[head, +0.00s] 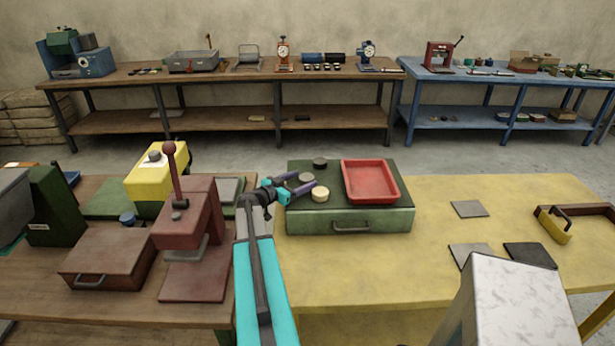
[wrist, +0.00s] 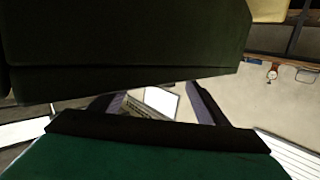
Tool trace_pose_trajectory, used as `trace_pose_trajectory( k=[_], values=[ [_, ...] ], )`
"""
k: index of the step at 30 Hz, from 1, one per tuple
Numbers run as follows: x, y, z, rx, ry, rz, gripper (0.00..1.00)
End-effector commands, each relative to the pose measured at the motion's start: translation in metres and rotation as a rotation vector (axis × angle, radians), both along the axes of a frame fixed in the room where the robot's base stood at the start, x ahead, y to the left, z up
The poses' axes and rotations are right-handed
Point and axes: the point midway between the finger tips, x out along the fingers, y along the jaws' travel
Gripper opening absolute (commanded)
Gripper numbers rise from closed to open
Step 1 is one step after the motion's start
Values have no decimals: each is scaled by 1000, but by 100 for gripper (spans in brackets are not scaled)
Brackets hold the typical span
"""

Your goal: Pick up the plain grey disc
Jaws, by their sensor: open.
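Three small discs stand on the green case (head: 350,222) in the head view. One is dark grey (head: 320,163) at the back, one is dull grey-beige (head: 306,177), and one is cream (head: 320,195) in front. I cannot tell for sure which is the plain grey one. My gripper (head: 305,180) is open, its purple fingers over the case's left part, close to the grey-beige and cream discs. Whether it touches either is unclear. In the wrist view my fingers (wrist: 152,100) are apart, and no disc is clearly seen between them.
A red tray (head: 370,182) lies on the case's right side. A maroon press (head: 187,235) and a yellow device (head: 150,182) stand left of my arm.

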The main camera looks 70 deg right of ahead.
Motion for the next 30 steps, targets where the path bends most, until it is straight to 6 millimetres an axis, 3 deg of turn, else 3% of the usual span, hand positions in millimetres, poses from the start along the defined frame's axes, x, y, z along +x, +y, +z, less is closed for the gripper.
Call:
trace_pose_trajectory(
  k=[9,28,30],
  values=[
    [-11,-25,-3,0,1,-1,68],
    [-13,-26,-4,0,0,-2,68],
    [-13,-27,-4,0,0,-2,57]
  ],
)
